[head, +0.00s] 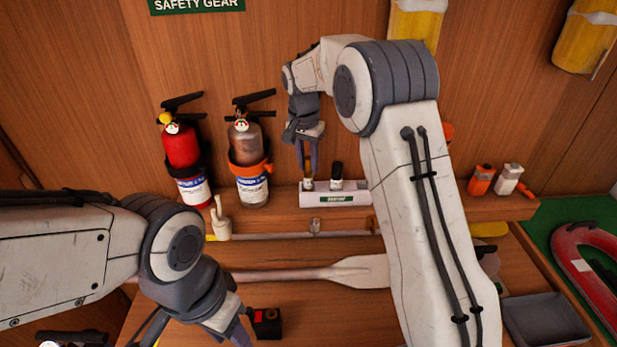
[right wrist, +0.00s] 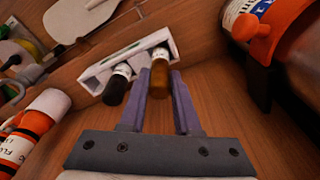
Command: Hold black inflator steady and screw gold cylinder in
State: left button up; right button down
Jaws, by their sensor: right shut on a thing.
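The gold cylinder (head: 308,174) stands upright at the left end of a white rack (head: 350,199) on the shelf. My right gripper (head: 308,160) reaches down from above and is shut on it. In the right wrist view the gold cylinder (right wrist: 160,72) lies between the two fingers (right wrist: 160,95), its far end at the rack; I cannot tell how deep it sits. The black inflator (head: 266,322), with a red mark, is on the bench at the bottom. My left gripper (head: 234,331) is just left of it, partly cut off by the frame edge, so its jaws are unclear.
A dark-capped cylinder (head: 337,174) stands in the rack close beside the gold one. A brown-silver extinguisher (head: 246,150) and a red one (head: 183,150) stand left. A paddle (head: 350,272) lies across the bench. A grey tray (head: 545,320) is at right.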

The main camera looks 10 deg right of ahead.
dwell(0.3)
notch_tip(320, 180, up, 4)
jog(key=p, duration=0.3)
jog(key=shift+p, duration=0.35)
jog(key=shift+f, duration=0.15)
